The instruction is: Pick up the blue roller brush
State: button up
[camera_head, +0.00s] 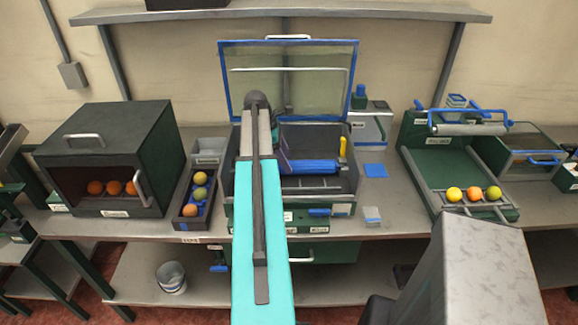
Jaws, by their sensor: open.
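The blue roller brush (312,166) appears as a blue cylinder lying crosswise inside the open machine box (352,180), whose blue-framed clear lid (325,80) stands raised at the back. Its left end is partly hidden by my arm. My gripper (285,158) shows only in part, as a dark piece just right of my teal arm, close to the brush's left end. It is open. I cannot tell whether it touches the brush.
A dark box (110,135) with oranges stands left, beside a narrow tray (177,205) of fruit. A yellow item (343,146) stands behind the brush. A green sorting ramp (440,165) with several fruits is right. A blue pad (375,170) lies on the bench.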

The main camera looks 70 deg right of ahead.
jog(key=shift+s+d+f, duration=0.1)
jog(key=shift+s+f, duration=0.05)
jog(key=shift+f, duration=0.3)
jog(key=c, duration=1.2)
jog(key=shift+o, duration=0.2)
jog(key=shift+r, duration=0.2)
jog(key=shift+r+b, duration=0.85)
jog(key=shift+r, duration=0.75)
jog(key=s+a+b, duration=0.2)
jog(key=s+a, duration=0.1)
jog(key=a, duration=0.5)
jog(key=s+a+b, duration=0.1)
jog(key=s+a, duration=0.2)
jog(key=a, duration=0.5)
jog(key=shift+s+a+b, duration=0.25)
jog(key=shift+a+b, duration=0.15)
jog(key=shift+s, duration=0.1)
